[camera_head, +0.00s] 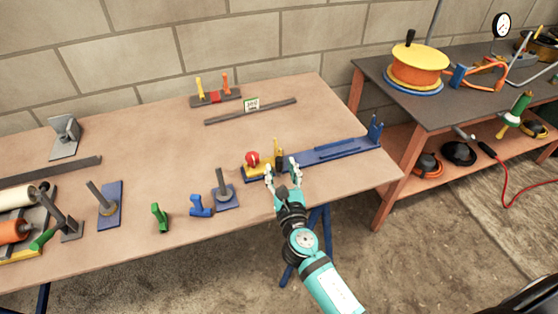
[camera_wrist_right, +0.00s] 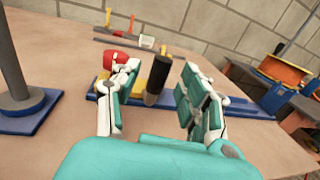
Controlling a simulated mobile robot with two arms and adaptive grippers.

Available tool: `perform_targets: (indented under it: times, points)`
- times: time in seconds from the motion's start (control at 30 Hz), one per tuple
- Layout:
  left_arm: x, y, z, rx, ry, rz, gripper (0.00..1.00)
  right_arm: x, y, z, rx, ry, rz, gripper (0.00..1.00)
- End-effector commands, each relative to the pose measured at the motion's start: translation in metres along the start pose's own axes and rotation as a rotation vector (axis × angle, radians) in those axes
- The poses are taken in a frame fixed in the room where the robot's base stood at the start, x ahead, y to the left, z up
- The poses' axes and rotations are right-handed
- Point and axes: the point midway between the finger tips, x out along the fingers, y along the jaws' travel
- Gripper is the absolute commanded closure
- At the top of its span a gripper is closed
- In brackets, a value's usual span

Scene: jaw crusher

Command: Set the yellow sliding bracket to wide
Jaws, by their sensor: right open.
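The yellow sliding bracket (camera_head: 262,166) sits at the left end of a long blue rail (camera_head: 345,150) on the table. It has a red knob (camera_head: 252,158) and a yellow upright (camera_head: 278,147). A dark upright handle (camera_head: 281,157) stands beside it. My right gripper (camera_head: 281,171) is open at the near side of the bracket. In the right wrist view, the black handle (camera_wrist_right: 157,78) stands between the open fingers, and the red knob (camera_wrist_right: 116,60) is behind the left finger. The fingers hide much of the bracket there. I cannot tell whether they touch the handle. My left gripper is not in view.
A blue-based post (camera_head: 224,190), a blue part (camera_head: 201,206) and a green part (camera_head: 160,217) stand to the left. A grey bar with a green-white sign (camera_head: 251,104) lies behind. A darker bench (camera_head: 420,105) stands at the right. The table's front edge is close.

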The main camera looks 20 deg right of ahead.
Motion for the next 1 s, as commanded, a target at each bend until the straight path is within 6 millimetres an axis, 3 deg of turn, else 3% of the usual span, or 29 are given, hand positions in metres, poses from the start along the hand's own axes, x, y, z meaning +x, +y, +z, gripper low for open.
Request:
perform_targets:
  times: [0.2,0.57,0.9,1.0]
  points:
    - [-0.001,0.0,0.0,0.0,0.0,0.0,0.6,0.025,0.001,0.0,0.002,0.0,0.001,0.56]
    - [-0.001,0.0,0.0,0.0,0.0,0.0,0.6,0.029,0.0,-0.001,0.001,0.001,0.001,0.56]
    - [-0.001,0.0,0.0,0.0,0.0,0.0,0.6,0.029,0.0,0.0,0.001,0.001,0.001,1.0]
    - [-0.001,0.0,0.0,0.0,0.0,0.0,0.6,0.029,0.0,0.0,0.001,0.001,0.001,1.0]
